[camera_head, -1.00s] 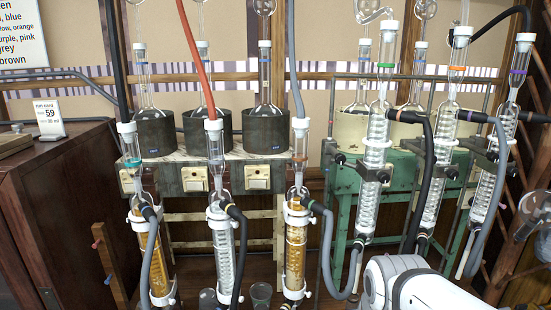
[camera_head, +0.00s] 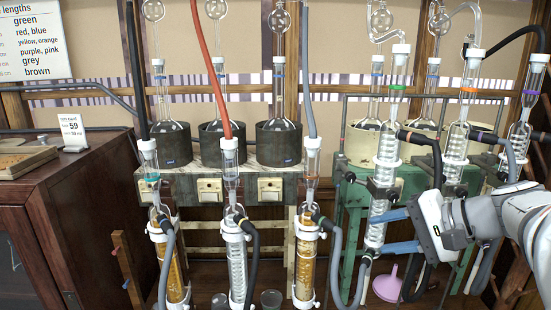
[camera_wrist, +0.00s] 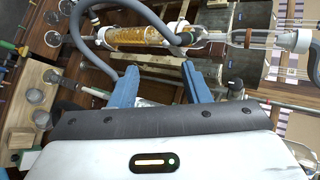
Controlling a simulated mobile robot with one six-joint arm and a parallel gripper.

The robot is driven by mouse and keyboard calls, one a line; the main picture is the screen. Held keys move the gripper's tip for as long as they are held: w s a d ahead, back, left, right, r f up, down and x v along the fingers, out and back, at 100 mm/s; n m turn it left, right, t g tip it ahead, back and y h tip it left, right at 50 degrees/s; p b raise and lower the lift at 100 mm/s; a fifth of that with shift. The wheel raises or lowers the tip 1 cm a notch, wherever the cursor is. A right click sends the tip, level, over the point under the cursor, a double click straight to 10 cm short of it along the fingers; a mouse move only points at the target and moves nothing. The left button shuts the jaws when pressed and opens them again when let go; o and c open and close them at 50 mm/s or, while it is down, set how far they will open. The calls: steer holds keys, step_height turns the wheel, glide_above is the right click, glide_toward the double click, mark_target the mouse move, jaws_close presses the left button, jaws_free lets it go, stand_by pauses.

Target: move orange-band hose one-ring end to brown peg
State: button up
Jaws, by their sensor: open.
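My gripper (camera_head: 372,233) is open, its blue fingers pointing left in front of the clear condenser with the green collar. In the wrist view the fingertips (camera_wrist: 160,68) are apart with nothing between them. A grey hose (camera_head: 340,290) loops from the side of the right amber condenser (camera_head: 305,265) down and up towards the area below my fingers. A grey hose also arcs beyond the fingers in the wrist view (camera_wrist: 150,20). I cannot make out an orange band or ring on any hose end. No brown peg can be told; a wooden post (camera_head: 127,262) at lower left carries small coloured pegs.
Several glass condensers stand in a row, with grey and black hoses (camera_head: 255,270) hanging between them. A green frame (camera_head: 350,195) stands behind my fingers. A pink funnel (camera_head: 386,284) is below them. A dark wooden cabinet (camera_head: 85,200) stands at left.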

steer(key=w+d+r+m+t+y, duration=0.15)
steer(key=d+r+t, duration=0.25)
steer(key=d+r, duration=0.4)
steer(key=t+p, duration=0.1)
steer(key=t, duration=0.2)
glide_toward(425, 141)
steer(key=shift+m+x, duration=0.25)
steer(key=shift+x, duration=0.6)
steer(key=shift+w, duration=0.2)
steer(key=x, duration=0.7)
steer(key=shift+a+f+p, duration=0.1)
steer(key=shift+a+p, duration=0.1)
steer(key=shift+p, duration=0.1)
steer(key=shift+x, duration=0.85)
steer(key=shift+d+b, duration=0.1)
steer(key=shift+b, duration=0.75)
jaws_close()
